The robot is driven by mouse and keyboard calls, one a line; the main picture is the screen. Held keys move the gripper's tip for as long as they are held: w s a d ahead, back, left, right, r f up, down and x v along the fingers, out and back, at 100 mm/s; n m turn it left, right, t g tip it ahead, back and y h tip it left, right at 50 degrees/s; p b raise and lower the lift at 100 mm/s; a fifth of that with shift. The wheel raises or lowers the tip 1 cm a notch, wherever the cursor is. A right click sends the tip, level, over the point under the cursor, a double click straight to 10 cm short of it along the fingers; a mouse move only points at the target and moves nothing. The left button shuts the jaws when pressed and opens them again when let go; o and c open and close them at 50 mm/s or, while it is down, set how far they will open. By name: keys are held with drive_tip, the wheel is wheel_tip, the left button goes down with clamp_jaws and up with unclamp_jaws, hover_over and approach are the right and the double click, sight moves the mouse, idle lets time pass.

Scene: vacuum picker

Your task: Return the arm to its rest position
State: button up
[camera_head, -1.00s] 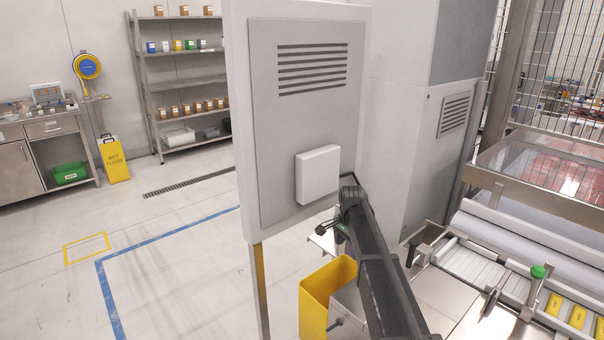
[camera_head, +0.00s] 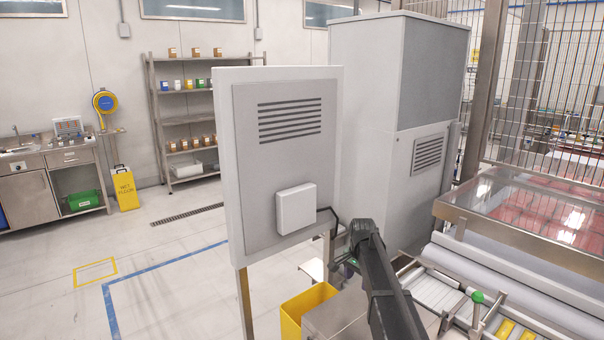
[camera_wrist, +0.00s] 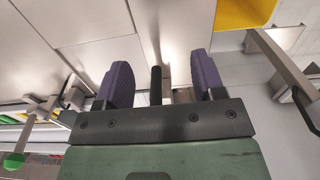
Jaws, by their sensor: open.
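Steel panels lie behind the fingers there. In the head view my dark arm reaches up from the bottom centre to the right edge of a grey vented panel.
The vented panel (camera_head: 285,150) stands close to my arm. A yellow bin (camera_head: 292,318) is below left of the arm. A conveyor with rollers (camera_head: 520,275) and a green knob (camera_head: 477,297) lies to the right.

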drive_tip(key=s+n, duration=0.2)
drive_tip(key=s, duration=0.3)
drive_tip(key=s+f+n+b, duration=0.1)
drive_tip(key=s+n, duration=0.2)
drive_tip(key=s, duration=0.3)
drive_tip(key=s+a+f+n, duration=0.1)
drive_tip(key=s+n, duration=0.1)
drive_tip(key=s, duration=0.3)
drive_tip(key=shift+s+a+f+n+b, duration=0.1)
drive_tip(key=shift+s+f+n+b, duration=0.1)
drive_tip(key=shift+s+n+b, duration=0.15)
drive_tip(key=s+f+n+b, duration=0.2)
drive_tip(key=s+f+b, duration=0.1)
drive_tip(key=s, duration=1.2)
drive_tip(key=shift+a, duration=0.1)
